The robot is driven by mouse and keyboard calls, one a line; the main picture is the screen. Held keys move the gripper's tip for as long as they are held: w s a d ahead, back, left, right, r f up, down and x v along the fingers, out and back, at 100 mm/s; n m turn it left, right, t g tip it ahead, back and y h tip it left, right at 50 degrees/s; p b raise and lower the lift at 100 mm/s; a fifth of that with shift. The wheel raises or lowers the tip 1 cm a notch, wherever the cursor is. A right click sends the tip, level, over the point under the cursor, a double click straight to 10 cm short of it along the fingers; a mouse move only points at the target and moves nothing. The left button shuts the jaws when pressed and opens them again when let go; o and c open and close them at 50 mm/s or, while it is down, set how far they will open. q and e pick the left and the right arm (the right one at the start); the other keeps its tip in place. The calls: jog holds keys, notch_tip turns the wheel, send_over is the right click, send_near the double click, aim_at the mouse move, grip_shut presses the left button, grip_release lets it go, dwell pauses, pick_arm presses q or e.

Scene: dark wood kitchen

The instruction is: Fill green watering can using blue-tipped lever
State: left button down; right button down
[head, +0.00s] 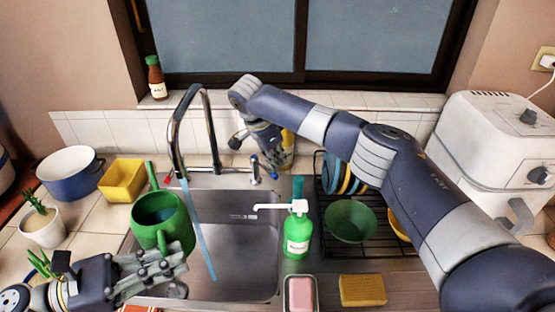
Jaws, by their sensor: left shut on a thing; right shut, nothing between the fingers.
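The green watering can (148,235) is held over the left part of the sink, its open top facing up. My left gripper (172,268) is at its near side, shut on it; the exact grip is partly hidden by the fingers. A blue water stream (202,240) runs from the tall chrome faucet (175,130) and passes at the can's right side down into the sink. The blue-tipped lever (254,159) stands behind the sink. My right gripper (274,168) is shut and empty just right of it; I cannot tell whether they touch. A red-tipped lever (184,181) is at the faucet's left.
A green soap bottle (298,238), a pink soap dish (300,293) and a yellow sponge (362,290) stand right of the sink (250,260). A dish rack (375,240) holds bowls and plates. A yellow container (122,181) and blue pot (70,172) are left.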

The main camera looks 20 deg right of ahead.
jog(key=a+m, duration=0.1)
jog(key=s+a+m+g, duration=0.1)
jog(key=m, duration=0.1)
jog(key=shift+a, duration=0.2)
jog(key=shift+s+a+m+g, duration=0.1)
jog(key=shift+a+m+g, duration=0.25)
jog(key=shift+a+m, duration=0.55)
jog(key=shift+s+a+m+g, duration=0.1)
jog(key=shift+a+m+g, duration=0.35)
jog(key=shift+m, duration=0.85)
jog(key=s+d, duration=0.2)
jog(key=d, duration=0.2)
jog(key=v, duration=1)
jog(key=shift+w+a, duration=0.1)
jog(key=shift+w, duration=0.1)
